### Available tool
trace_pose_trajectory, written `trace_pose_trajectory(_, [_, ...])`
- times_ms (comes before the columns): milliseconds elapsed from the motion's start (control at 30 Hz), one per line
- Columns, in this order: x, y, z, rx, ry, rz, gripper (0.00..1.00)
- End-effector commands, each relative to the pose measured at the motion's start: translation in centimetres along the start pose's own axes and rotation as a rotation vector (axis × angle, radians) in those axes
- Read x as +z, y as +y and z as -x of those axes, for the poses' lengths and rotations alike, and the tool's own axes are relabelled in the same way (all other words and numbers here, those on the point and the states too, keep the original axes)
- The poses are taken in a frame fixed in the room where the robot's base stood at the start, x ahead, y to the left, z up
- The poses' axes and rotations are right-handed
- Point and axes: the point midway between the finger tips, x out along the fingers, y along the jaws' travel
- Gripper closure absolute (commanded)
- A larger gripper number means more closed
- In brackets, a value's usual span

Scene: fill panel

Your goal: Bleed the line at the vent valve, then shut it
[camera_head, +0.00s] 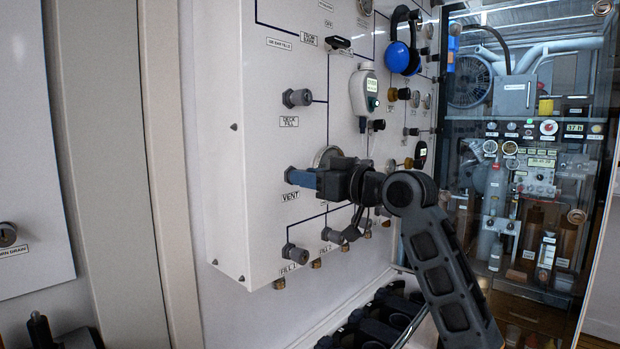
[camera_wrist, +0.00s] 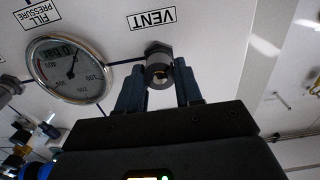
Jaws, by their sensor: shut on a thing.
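The vent valve (camera_wrist: 158,68) is a dark grey round knob on the white panel, beside the upside-down VENT label (camera_wrist: 152,18) in the wrist view. My gripper (camera_wrist: 157,88) has one blue finger on each side of the knob and is shut on it. In the head view my gripper (camera_head: 300,178) reaches the panel from the right, just above the VENT label (camera_head: 290,196). The fingers hide most of the knob there. Whether the valve is open or shut cannot be read from its look.
A round pressure gauge (camera_wrist: 68,70) sits close beside the valve; its needle reading is unclear. A grey-white handheld device (camera_head: 364,92) and blue headphones (camera_head: 402,57) hang on the panel.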

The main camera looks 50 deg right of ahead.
Motion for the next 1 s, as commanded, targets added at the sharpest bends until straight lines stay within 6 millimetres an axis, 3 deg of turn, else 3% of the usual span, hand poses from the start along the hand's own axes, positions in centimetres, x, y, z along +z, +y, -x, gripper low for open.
trace_pose_trajectory(467, [-0.20, -0.07, -0.04, -0.002, -0.002, -0.129, 0.96])
trace_pose_trajectory(1000, [-0.30, 0.08, -0.03, -0.001, -0.004, -0.617, 0.96])
